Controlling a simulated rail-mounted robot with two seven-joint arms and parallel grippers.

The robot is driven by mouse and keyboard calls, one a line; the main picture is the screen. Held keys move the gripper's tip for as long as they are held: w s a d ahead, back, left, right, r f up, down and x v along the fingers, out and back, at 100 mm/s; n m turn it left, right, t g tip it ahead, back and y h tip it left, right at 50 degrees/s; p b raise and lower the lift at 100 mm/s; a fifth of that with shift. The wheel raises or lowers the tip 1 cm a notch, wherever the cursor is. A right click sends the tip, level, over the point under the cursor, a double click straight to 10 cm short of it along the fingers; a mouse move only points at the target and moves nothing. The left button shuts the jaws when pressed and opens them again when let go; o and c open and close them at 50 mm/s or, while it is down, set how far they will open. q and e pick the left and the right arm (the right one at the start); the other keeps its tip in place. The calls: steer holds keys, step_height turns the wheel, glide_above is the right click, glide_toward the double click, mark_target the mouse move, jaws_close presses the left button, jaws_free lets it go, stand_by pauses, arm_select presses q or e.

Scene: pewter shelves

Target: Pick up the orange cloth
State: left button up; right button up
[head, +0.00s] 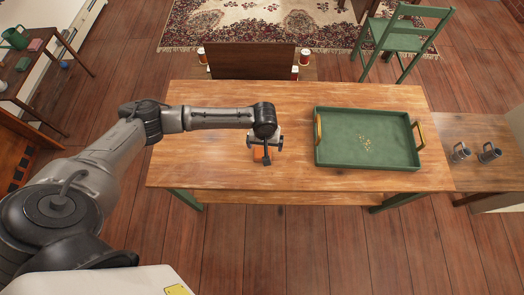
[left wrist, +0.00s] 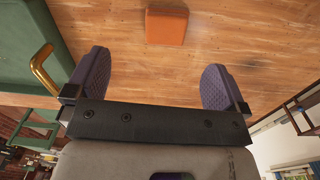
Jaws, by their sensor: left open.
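The orange cloth (head: 259,157) lies on the wooden table (head: 220,176), folded into a small block. In the head view my left gripper (head: 266,151) is over it and partly hides it. In the left wrist view the cloth (left wrist: 166,25) shows at the top, beyond the fingertips and between their lines. My left gripper (left wrist: 155,75) is open and empty, with its two dark pads wide apart. A gap shows between the pads and the cloth. My right gripper is in neither view.
A green tray (head: 330,161) with gold handles stands right of the cloth on the same table. Two grey mugs (head: 488,153) stand on a side table at the far right. A dark chair back or panel (head: 250,61) rises behind the table. The table's left part is clear.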

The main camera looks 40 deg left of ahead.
arm_select(q)
steer(key=w+a+n, duration=0.1)
steer(key=a, duration=0.1)
steer(key=b, duration=0.1)
glide_above(263, 152)
step_height(263, 152, down, 7)
steer(key=shift+a+f, duration=0.1)
steer(key=shift+f, duration=0.95)
steer(key=shift+f+b, duration=0.5)
steer(key=shift+f, duration=1.9)
steer(key=shift+c, duration=0.2)
steer(key=shift+c, duration=0.8)
steer(key=c, duration=0.6)
